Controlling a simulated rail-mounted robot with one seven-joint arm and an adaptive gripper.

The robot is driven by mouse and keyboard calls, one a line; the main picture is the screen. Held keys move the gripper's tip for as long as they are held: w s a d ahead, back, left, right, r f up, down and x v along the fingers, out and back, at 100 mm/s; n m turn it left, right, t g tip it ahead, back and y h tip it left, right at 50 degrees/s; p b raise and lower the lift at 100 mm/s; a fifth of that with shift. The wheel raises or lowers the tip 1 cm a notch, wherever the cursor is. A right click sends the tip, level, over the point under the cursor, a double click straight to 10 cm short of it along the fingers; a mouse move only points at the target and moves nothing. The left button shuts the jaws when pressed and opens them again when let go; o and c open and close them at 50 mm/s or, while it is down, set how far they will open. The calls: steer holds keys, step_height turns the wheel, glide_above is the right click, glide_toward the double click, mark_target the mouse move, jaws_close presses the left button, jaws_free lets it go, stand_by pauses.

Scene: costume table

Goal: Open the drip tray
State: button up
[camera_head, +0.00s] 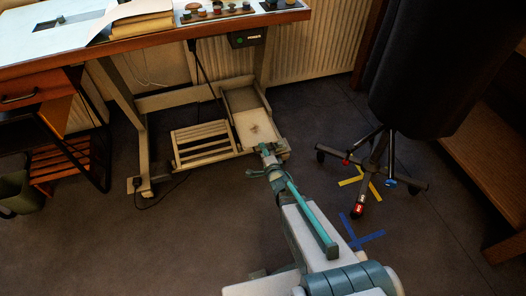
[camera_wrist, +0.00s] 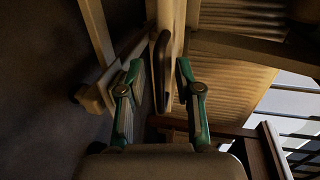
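In the wrist view a dark bar handle (camera_wrist: 163,75) stands on a pale front panel. My gripper (camera_wrist: 158,78) is open there, one teal-tipped finger on each side of the handle. Gaps show between the fingers and the handle. How far the tray is out of its housing, I cannot tell.
The work table (camera_head: 150,45) stands above, its pale legs beside the tray. A slatted treadle (camera_head: 203,145) lies left of the tray. A dark dress form on a wheeled stand (camera_head: 370,180) is at the right. The floor (camera_head: 200,235) in front is largely clear.

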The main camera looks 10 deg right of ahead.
steer(key=v, duration=0.7)
steer(key=shift+s, duration=0.25)
stand_by(0.5)
